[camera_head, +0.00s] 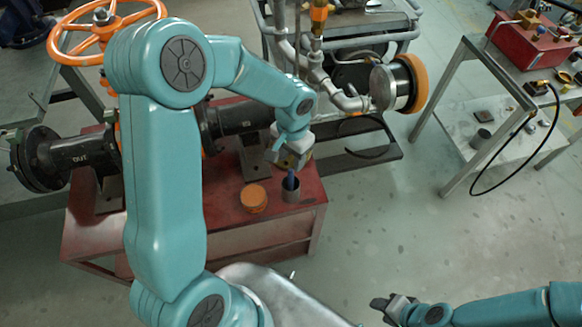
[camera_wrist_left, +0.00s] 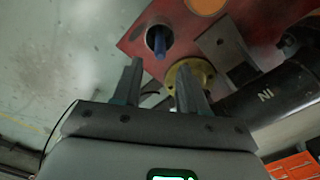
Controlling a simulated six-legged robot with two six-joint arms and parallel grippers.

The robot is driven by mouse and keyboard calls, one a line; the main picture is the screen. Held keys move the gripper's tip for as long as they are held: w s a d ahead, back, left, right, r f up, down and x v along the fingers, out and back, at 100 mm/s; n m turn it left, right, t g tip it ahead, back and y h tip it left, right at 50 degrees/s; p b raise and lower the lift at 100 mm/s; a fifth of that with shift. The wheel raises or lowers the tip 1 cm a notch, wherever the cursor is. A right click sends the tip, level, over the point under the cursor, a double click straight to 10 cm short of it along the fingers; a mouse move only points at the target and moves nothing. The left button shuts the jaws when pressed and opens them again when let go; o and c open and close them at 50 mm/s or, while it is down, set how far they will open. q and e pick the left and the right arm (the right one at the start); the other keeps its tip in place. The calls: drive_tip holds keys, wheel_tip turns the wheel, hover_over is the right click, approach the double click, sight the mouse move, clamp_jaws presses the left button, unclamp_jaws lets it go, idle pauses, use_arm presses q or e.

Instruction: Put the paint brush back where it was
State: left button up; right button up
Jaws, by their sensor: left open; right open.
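The paint brush shows as a blue handle (camera_head: 290,180) standing in a dark grey cup (camera_head: 291,194) on the red bench (camera_head: 265,228). The wrist view shows the blue handle (camera_wrist_left: 159,42) inside the cup (camera_wrist_left: 150,28); its bristles cannot be made out. My left gripper (camera_head: 288,157) is just above the cup in the head view. In the wrist view its fingers (camera_wrist_left: 159,78) are apart, with the brush beyond their tips and not gripped. My right gripper (camera_head: 384,307) is open, low at the right, away from the bench.
An orange-topped tin (camera_head: 253,197) stands left of the cup. A dark pipe with flanges (camera_head: 78,153) and an orange handwheel (camera_head: 100,22) lie behind my left arm. A yellow round part (camera_wrist_left: 193,74) is close to the left fingers. A metal table (camera_head: 470,125) stands at right.

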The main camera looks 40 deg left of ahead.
use_arm(q)
wheel_tip(320, 180, up, 3)
drive_tip(key=shift+w+f, duration=0.15)
drive_tip(key=shift+d, duration=0.1)
drive_tip(key=s+d+f+n+h, duration=0.1)
drive_tip(key=s+d+f+h, duration=0.1)
drive_tip(key=s+d+f, duration=0.5)
drive_tip(key=s+d+f+n+h, duration=0.2)
drive_tip(key=s+d+f, duration=0.5)
drive_tip(key=f, duration=0.5)
drive_tip(key=shift+s+d+t, duration=0.25)
drive_tip(key=shift+s+t, duration=0.05)
drive_tip(key=shift+s, duration=0.25)
